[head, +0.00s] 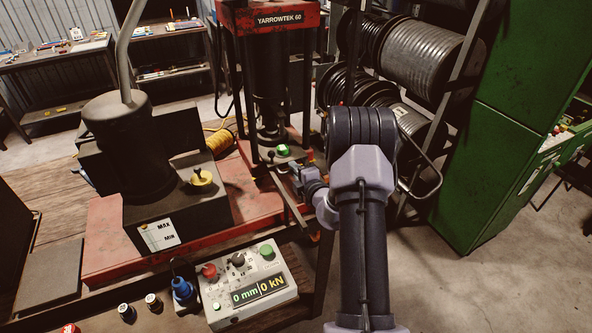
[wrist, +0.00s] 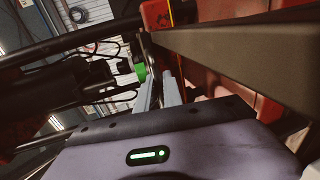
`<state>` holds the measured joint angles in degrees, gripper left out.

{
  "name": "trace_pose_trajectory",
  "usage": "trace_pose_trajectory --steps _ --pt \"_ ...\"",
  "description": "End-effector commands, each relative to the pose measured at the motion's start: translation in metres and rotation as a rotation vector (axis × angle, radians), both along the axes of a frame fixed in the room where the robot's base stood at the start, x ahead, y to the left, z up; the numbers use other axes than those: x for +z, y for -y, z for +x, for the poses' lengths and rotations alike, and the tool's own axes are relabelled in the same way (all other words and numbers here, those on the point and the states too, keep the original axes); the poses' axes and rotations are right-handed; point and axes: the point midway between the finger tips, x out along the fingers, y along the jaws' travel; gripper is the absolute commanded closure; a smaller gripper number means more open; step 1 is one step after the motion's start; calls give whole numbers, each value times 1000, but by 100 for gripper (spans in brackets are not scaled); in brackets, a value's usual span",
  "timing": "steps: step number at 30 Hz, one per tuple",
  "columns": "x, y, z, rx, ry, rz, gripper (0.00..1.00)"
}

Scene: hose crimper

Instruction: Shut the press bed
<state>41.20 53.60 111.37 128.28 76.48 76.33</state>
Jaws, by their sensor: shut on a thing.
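The red press (head: 268,18) marked YARROWTEK 60 stands at the top centre of the head view. Its press bed (head: 262,160) is low between the uprights, with a green knob (head: 283,150) on it. Dark bars stick out from the bed toward me. My gripper (head: 296,177) is at the bed's front right, beside these bars. In the wrist view its two grey fingers (wrist: 163,88) are close together, shut on a part at the bed's front. That part is mostly hidden by the fingers and the gripper body. A green piece (wrist: 140,73) shows just left of the fingertips.
A control box (head: 250,285) reading 0 mm and 0 kN sits in front. A dark pump unit (head: 150,190) stands on the left. Hose reels (head: 430,60) and a green cabinet (head: 500,120) are on the right. Floor is free at lower right.

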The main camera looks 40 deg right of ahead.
Motion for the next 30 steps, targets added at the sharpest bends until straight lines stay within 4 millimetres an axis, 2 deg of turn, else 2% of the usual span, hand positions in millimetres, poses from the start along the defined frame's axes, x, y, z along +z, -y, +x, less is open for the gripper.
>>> trace_pose_trajectory --steps 16,17,19,30 --pt "1 0 1 0 2 0 100" --pt "1 0 1 0 2 0 83" --pt "1 0 1 0 2 0 70" --pt "0 0 -3 0 -2 0 68"
